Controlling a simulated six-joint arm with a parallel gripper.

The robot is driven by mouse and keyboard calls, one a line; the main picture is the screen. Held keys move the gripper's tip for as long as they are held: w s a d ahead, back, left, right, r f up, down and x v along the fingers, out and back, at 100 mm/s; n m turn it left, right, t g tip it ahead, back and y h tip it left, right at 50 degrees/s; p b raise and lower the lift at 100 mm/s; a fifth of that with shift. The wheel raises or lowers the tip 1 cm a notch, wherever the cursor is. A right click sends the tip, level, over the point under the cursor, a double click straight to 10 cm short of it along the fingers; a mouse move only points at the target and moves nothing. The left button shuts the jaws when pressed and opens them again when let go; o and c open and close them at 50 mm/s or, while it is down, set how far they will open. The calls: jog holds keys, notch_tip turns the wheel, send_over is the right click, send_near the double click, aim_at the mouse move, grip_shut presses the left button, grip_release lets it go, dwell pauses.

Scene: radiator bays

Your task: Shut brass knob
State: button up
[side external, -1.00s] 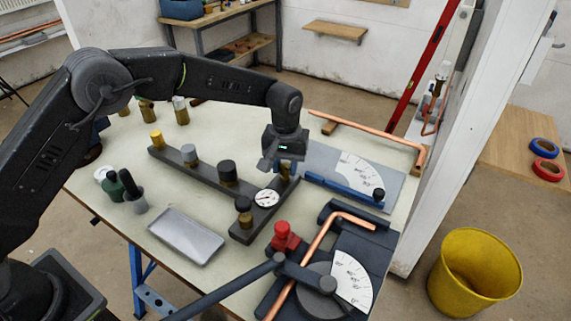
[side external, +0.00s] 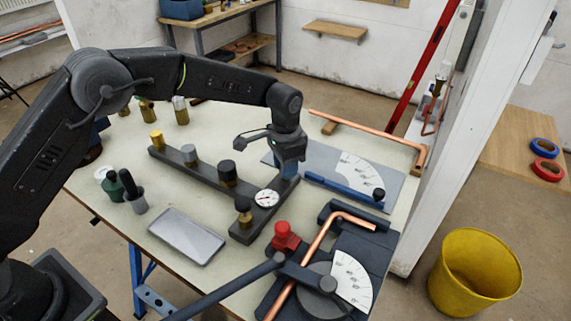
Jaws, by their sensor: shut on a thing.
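A brass-yellow knob (side external: 157,139) stands at the far left end of the dark T-shaped manifold bar (side external: 205,168). A grey knob (side external: 190,153) and a black knob (side external: 227,172) follow along the bar. Another dark knob on a brass stem (side external: 244,207) stands at the near end of the crosspiece. My gripper (side external: 289,163) is at the far end of the crosspiece, pointing down. It is shut on a blue knob (side external: 290,170) there, mostly hidden by the jaws. My gripper is well to the right of the brass-yellow knob.
A round white gauge (side external: 267,198) sits close beside my gripper. A grey tray (side external: 187,237), a green bottle (side external: 128,184) and loose brass valves (side external: 181,110) lie around the bar. A bender with copper pipe (side external: 318,240) and a red part (side external: 284,237) stand in front.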

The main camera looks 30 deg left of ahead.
jog(key=shift+r+m, duration=0.1)
jog(key=shift+m, duration=1)
jog(key=o, duration=0.9)
jog(key=shift+r, duration=6.85)
